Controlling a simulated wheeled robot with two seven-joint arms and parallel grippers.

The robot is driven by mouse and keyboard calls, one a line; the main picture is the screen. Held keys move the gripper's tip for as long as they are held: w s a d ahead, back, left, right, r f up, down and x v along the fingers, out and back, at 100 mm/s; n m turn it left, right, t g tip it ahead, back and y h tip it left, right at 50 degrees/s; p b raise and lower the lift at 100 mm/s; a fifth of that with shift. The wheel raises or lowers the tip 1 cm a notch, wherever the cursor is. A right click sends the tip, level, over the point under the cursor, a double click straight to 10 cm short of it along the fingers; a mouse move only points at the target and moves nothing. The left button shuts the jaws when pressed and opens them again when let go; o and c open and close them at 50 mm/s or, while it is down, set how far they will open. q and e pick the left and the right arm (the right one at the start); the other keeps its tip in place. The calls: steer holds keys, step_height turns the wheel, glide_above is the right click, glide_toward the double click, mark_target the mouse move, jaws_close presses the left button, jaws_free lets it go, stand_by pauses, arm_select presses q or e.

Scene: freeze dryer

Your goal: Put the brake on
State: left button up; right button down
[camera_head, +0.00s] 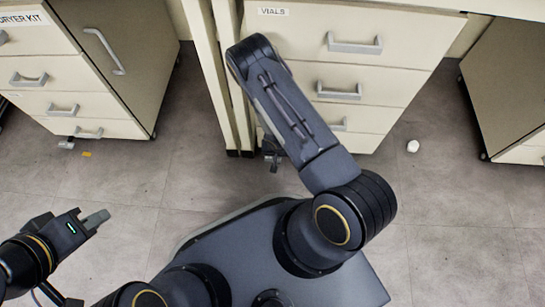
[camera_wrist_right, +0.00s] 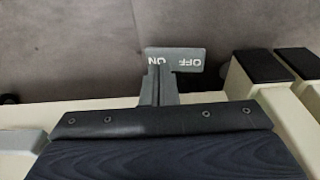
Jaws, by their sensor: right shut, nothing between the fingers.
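The brake pedal (camera_wrist_right: 185,66) is a small grey plate marked ON and OFF, seen in the right wrist view beyond the cabinet's lower edge. My right gripper (camera_wrist_right: 157,74) is shut and empty. Its narrow grey fingers reach to the pedal beside the ON mark; I cannot tell whether they touch it. In the head view a small dark piece (camera_head: 272,154) shows at the foot of the VIALS cabinet (camera_head: 340,53); the right gripper cannot be made out clearly there. My left gripper (camera_head: 92,219) is over the floor at the lower left, away from the cabinets, its finger gap unclear.
Pale upright legs (camera_head: 222,90) stand left of the VIALS cabinet. A white object (camera_head: 412,146) lies on the floor. Another cabinet is at the right.

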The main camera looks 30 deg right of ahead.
step_height(320, 180, up, 6)
steer(key=p, duration=0.4)
steer(key=shift+r, duration=0.2)
steer(key=shift+s, duration=0.1)
stand_by(0.5)
